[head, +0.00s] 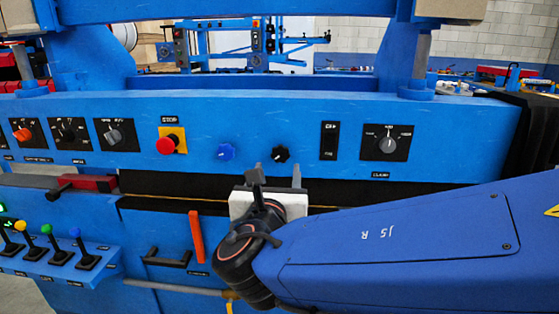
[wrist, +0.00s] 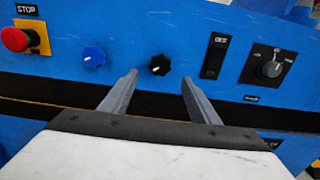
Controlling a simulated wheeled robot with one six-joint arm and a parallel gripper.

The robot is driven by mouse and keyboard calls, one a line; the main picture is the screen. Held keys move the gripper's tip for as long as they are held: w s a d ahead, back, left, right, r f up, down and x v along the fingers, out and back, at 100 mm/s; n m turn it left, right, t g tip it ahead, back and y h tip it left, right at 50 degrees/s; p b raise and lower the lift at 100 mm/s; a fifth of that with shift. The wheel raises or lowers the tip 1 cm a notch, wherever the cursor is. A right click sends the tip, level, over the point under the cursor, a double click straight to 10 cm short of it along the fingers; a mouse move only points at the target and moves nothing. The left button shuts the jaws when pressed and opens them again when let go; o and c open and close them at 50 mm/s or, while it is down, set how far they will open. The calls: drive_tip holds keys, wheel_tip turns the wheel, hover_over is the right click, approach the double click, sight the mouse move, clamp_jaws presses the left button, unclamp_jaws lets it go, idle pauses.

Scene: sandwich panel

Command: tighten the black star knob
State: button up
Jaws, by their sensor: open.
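The black star knob (head: 280,154) sits on the blue machine panel, between a blue knob and a black switch plate. It also shows in the wrist view (wrist: 160,65), with a small pale mark on its face. My gripper (head: 276,172) is just below and in front of the black knob in the head view. In the wrist view my gripper (wrist: 158,80) is open, one grey finger to the left of the black knob and one to the right. The knob appears between the fingertips, with no contact visible. Nothing is held.
The blue knob (head: 226,152) is close on the left, with the red stop button (head: 167,145) beyond it. The switch plate (head: 329,140) and the clamp selector (head: 387,142) are to the right. A dark ledge (head: 160,185) runs below the panel.

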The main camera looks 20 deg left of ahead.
sight(280, 157)
drive_tip(key=shift+x, duration=3.45)
drive_tip(key=shift+c, duration=0.7)
drive_tip(key=c, duration=0.9)
